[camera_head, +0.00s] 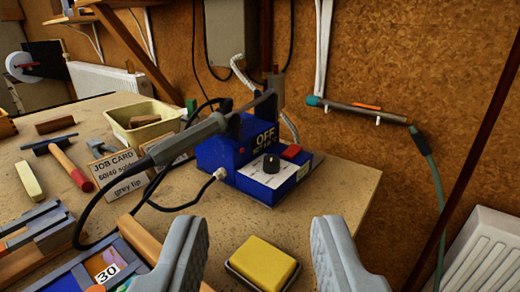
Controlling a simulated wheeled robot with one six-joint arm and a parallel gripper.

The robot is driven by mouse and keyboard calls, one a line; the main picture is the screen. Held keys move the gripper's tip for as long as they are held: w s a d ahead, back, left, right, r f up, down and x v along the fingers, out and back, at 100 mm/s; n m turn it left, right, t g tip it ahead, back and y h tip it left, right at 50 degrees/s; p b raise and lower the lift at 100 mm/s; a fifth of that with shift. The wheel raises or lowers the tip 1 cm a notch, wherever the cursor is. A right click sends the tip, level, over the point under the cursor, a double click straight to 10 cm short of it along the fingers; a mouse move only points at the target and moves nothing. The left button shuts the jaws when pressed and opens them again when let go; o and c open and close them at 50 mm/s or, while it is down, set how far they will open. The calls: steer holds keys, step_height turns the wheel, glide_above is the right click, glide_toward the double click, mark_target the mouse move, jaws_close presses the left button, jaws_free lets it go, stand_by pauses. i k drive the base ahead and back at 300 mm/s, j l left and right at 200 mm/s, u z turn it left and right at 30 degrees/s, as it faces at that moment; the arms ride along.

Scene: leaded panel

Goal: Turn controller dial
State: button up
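The controller is a blue box (214,151) on the bench, with a sign reading OFF on its upper part. Its black dial (271,163) sits on a white sloped face, with a red switch (291,152) at its upper right. A grey-handled soldering iron (190,137) rests at the controller's left and top, its cable looping left. My gripper (262,235) is open and empty in the foreground, its two grey fingers wide apart. The controller stands beyond the fingertips, and nothing hides the dial.
A yellow sponge in a dark tray (236,271) lies between my fingers, low in view. A job card (116,167), a cream tub (170,122), a hammer (70,167) and the leaded panel (108,265) occupy the left. Bare bench (340,183) shows right of the controller.

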mark_target(271, 161)
steer(key=k+l+u, duration=0.25)
steer(key=l+u, duration=0.15)
steer(key=k+l+u, duration=0.35)
